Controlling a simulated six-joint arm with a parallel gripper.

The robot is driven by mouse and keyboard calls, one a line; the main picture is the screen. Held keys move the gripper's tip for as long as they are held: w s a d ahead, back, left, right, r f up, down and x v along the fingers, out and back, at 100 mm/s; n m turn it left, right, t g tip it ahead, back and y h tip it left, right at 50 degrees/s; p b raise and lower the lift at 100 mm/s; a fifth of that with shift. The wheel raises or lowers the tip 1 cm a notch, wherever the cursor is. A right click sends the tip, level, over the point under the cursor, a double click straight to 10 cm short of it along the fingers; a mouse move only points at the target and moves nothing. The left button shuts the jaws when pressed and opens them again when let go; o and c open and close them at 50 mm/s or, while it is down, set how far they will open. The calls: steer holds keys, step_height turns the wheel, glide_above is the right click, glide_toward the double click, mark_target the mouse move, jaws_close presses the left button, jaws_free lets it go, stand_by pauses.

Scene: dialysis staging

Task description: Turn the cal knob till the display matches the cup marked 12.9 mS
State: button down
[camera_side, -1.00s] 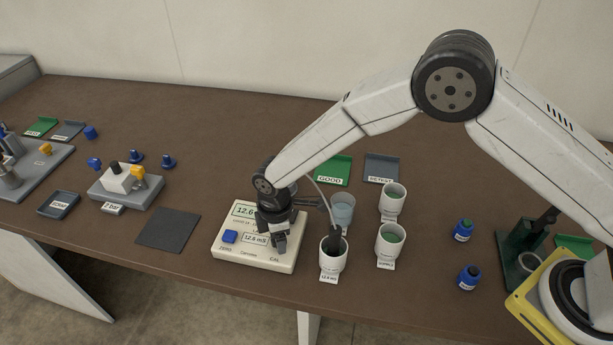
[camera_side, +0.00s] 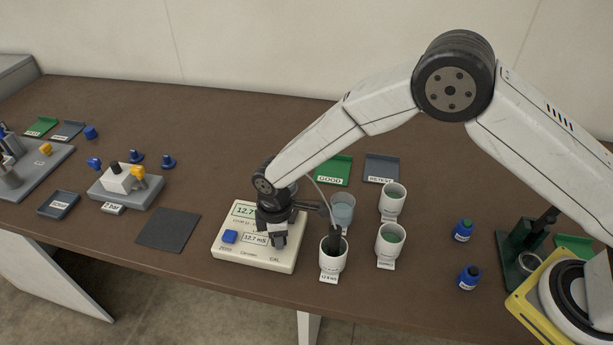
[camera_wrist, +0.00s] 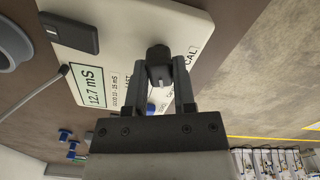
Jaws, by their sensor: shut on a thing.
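The white conductivity meter (camera_side: 228,250) lies at the table's front edge. My gripper (camera_side: 277,240) points down over the meter's right part. In the wrist view its two fingers (camera_wrist: 165,85) are shut on the dark CAL knob (camera_wrist: 158,56). The side view hides most of the knob behind the gripper. The white cup marked 12.9 mS (camera_side: 333,264) stands just right of the meter, with a dark probe (camera_side: 334,238) standing in it.
A blue ZERO button (camera_side: 229,236) is on the meter's left. GOOD (camera_side: 334,169) and RETEST (camera_side: 381,168) trays lie behind. A dark mat (camera_side: 168,230) lies left of the meter.

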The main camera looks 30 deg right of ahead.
steer(key=shift+m, duration=2.1)
steer(key=shift+c, duration=2.2)
jaws_free()
steer(key=shift+r, duration=3.9)
